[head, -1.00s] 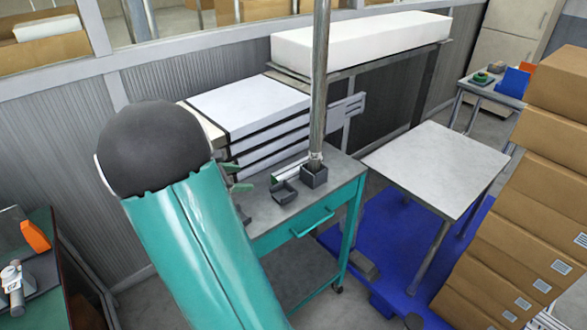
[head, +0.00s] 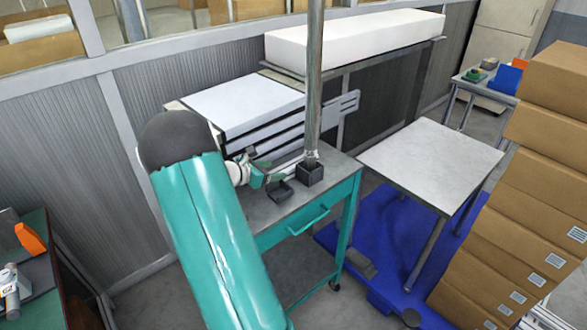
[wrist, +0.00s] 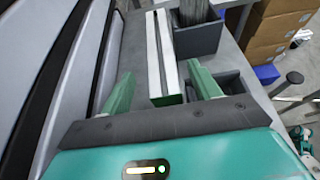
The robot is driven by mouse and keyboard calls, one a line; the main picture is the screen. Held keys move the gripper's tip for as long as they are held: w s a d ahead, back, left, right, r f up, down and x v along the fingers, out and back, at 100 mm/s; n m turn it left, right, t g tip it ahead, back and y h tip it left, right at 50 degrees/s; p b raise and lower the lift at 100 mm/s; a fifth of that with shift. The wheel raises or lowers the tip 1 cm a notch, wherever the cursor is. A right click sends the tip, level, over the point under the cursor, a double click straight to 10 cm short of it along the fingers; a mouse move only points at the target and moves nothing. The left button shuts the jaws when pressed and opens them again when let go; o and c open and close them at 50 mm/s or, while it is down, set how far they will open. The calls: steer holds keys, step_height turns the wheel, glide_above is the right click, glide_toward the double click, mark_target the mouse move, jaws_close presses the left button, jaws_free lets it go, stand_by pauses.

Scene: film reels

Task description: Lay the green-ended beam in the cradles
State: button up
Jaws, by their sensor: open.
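My gripper (wrist: 160,72) is open, its two green fingers pointing forward on either side of a long white beam. The beam (wrist: 168,55) has a dark lengthwise strip between two white edges and a green near end (wrist: 167,99). There is a visible gap between each finger and the beam, and it appears to lie on the grey cart top. In the head view my gripper (head: 262,178) is low over the teal cart, and the beam is mostly hidden there. I cannot make out the cradles for sure.
A dark square box (head: 310,173) holding an upright metal post stands right of the beam, beside a small dark tray (head: 280,191). White-and-black stacked panels (head: 245,105) stand behind the cart (head: 320,212). A pale table (head: 430,155) and cardboard boxes (head: 520,215) are to the right.

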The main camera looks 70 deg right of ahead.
mark_target(282, 169)
steer(key=x, duration=0.4)
steer(key=shift+s+d+f, duration=0.15)
steer(key=shift+d, duration=0.05)
jaws_close()
step_height(282, 169, up, 10)
steer(key=shift+r, duration=0.1)
stand_by(0.4)
